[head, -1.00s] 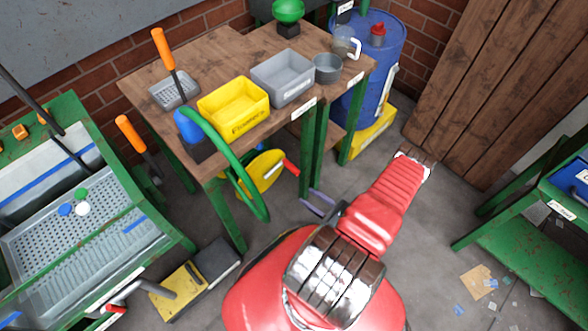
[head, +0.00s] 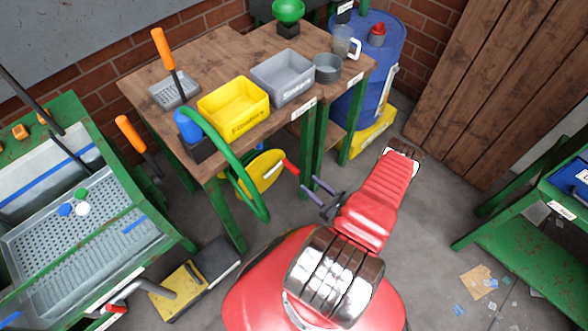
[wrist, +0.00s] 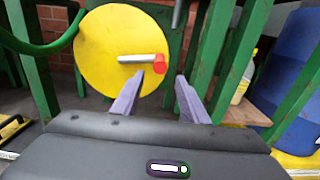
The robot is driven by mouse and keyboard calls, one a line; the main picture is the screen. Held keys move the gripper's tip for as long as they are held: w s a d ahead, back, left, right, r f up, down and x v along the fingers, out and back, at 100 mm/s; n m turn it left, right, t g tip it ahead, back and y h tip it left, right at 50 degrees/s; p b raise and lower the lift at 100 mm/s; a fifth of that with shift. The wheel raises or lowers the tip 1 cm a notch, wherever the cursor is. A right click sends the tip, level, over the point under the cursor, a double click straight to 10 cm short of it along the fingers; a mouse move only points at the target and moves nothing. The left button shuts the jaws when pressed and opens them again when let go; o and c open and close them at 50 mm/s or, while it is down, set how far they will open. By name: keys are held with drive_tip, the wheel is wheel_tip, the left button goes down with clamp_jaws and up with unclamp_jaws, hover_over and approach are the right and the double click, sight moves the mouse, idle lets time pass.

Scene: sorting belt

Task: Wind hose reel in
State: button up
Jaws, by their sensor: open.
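The hose reel (head: 262,172) is a yellow disc under the wooden bench, with a green hose (head: 232,160) looping over the bench edge and down in front of it. Its crank handle (head: 291,167) has a red grip. In the wrist view the yellow reel (wrist: 105,50) faces me, with a grey crank arm (wrist: 137,58) pointing right to the red knob (wrist: 160,64). My gripper (head: 312,188) is open and empty, a little below and right of the handle in the head view. In the wrist view its purple fingers (wrist: 163,92) stand apart, below the knob.
Green bench legs (head: 308,155) stand close right of the reel. A blue drum (head: 368,70) is behind. A yellow-black box (head: 196,280) lies on the floor.

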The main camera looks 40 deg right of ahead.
sight(294, 169)
drive_tip(key=shift+w+a, duration=0.15)
drive_tip(key=shift+w, duration=5.4)
drive_tip(key=shift+c, duration=0.6)
clamp_jaws()
